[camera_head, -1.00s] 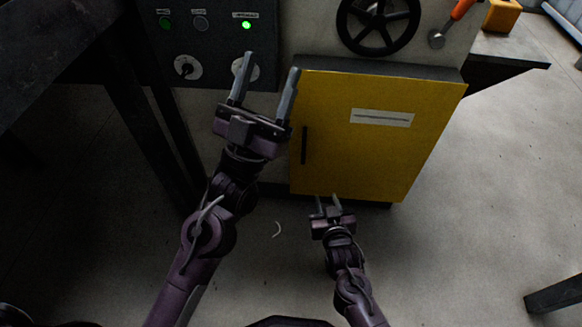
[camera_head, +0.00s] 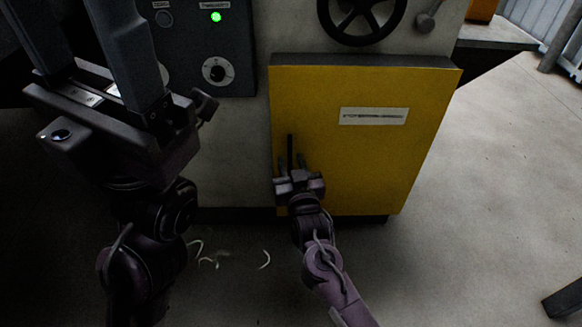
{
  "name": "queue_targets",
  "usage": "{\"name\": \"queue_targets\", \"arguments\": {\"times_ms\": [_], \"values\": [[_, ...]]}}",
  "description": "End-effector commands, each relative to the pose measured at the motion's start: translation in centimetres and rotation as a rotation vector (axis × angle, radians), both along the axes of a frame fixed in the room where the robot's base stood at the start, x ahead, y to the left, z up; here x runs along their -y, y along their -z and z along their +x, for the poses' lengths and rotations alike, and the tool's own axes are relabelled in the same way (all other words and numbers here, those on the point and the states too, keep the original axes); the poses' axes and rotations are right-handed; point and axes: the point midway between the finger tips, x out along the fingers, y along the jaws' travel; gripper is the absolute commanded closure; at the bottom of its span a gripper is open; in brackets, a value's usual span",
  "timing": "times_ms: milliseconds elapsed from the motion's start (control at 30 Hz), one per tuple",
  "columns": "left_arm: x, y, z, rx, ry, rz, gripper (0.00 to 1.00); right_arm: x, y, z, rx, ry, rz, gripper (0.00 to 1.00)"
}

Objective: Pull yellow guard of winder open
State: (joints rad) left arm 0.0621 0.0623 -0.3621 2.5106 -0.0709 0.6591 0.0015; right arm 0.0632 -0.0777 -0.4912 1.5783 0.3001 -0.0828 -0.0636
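The yellow guard (camera_head: 355,178) is a flat panel on the front of the grey winder, with a white label (camera_head: 373,116) near its top. It looks shut. Its dark vertical handle (camera_head: 290,146) is near the left edge. My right gripper (camera_head: 291,163) is at the lower part of the handle, its two fingers apart, one on each side of it. Whether they touch the handle cannot be told. My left gripper (camera_head: 88,45) is large and close at the upper left, open and empty, away from the guard.
A control panel (camera_head: 232,45) with a lit green lamp and a knob is left of the guard. A black handwheel (camera_head: 358,15) is above it. Pale scraps (camera_head: 265,259) lie on the floor.

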Motion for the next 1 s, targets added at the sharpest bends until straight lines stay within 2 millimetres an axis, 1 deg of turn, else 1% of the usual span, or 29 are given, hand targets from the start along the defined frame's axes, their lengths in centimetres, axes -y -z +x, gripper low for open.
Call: {"name": "queue_targets", "arguments": {"times_ms": [100, 300, 333, 567, 867, 1000], "values": [[0.05, -0.09, -0.14, 0.008, 0.0, 0.0, 0.43, -0.09, 0.03, 0.47, -0.001, 0.0, 0.0, 0.68], [0.06, -0.16, -0.12, 0.007, 0.0, 0.0, 0.43, -0.09, -0.01, 0.49, -0.001, 0.0, 0.0, 0.68], [0.06, -0.16, -0.12, 0.007, 0.0, 0.0, 0.43, -0.09, -0.01, 0.48, -0.001, 0.0, 0.0, 0.69], [0.07, -0.16, -0.14, 0.007, 0.001, 0.001, 0.43, -0.08, 0.01, 0.47, -0.001, 0.0, 0.0, 0.99], [0.06, -0.18, -0.15, 0.008, 0.001, 0.001, 0.43, -0.06, 0.01, 0.46, -0.001, 0.0, -0.001, 1.0], [0.05, -0.57, -0.2, 0.011, 0.001, 0.0, 0.43, 0.13, -0.09, 0.24, -0.002, -0.006, -0.001, 1.0]]}}
